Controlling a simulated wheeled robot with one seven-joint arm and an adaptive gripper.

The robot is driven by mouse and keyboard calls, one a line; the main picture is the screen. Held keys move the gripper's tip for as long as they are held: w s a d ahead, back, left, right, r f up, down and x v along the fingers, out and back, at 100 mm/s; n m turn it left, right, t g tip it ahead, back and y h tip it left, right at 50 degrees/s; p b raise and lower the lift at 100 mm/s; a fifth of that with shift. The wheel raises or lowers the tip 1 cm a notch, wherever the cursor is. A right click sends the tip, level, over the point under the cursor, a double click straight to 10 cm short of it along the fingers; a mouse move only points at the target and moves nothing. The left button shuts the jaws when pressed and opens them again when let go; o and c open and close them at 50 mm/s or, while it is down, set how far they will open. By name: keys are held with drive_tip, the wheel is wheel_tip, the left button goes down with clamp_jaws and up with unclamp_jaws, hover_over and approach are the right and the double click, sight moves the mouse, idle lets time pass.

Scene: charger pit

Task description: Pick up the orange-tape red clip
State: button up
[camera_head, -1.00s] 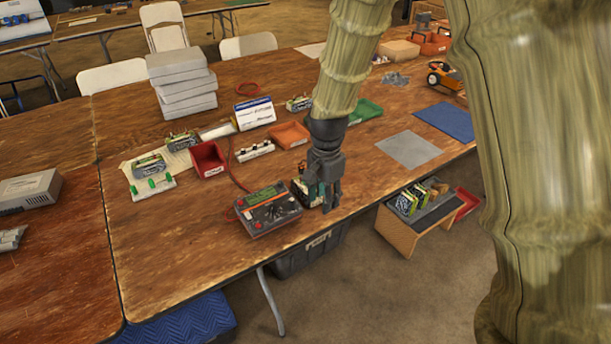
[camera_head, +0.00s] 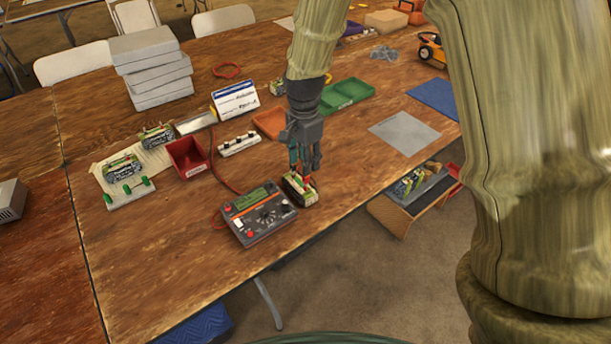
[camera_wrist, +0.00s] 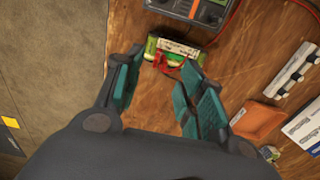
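A small green-and-white battery pack (camera_head: 300,190) sits on the table beside the charger's right end. It also shows in the wrist view (camera_wrist: 178,47), with a red clip (camera_wrist: 166,64) and red leads on its near side. The red clip also shows as a small red spot in the head view (camera_head: 308,181). I cannot make out orange tape on it. My gripper (camera_head: 303,164) points down just above the pack. In the wrist view my gripper (camera_wrist: 156,85) has its teal finger pads apart, with the clip beyond the gap between them and nothing held.
A grey charger (camera_head: 259,216) with a red lead lies left of the pack. An orange tray (camera_head: 270,123), a white terminal strip (camera_head: 239,144) and a red bin (camera_head: 187,157) stand behind. The table's front edge is close. A grey mat (camera_head: 404,132) lies to the right.

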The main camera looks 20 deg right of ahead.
sight(306, 180)
drive_tip(key=shift+w+f, duration=0.1)
drive_tip(key=shift+f, duration=0.8)
drive_tip(key=shift+d+f+p, duration=0.15)
drive_tip(key=shift+f+p, duration=0.15)
drive_tip(key=shift+f, duration=0.9)
drive_tip(key=shift+d+f+p, duration=0.1)
drive_tip(key=shift+f+p, duration=0.2)
drive_tip(key=shift+f, duration=0.85)
clamp_jaws()
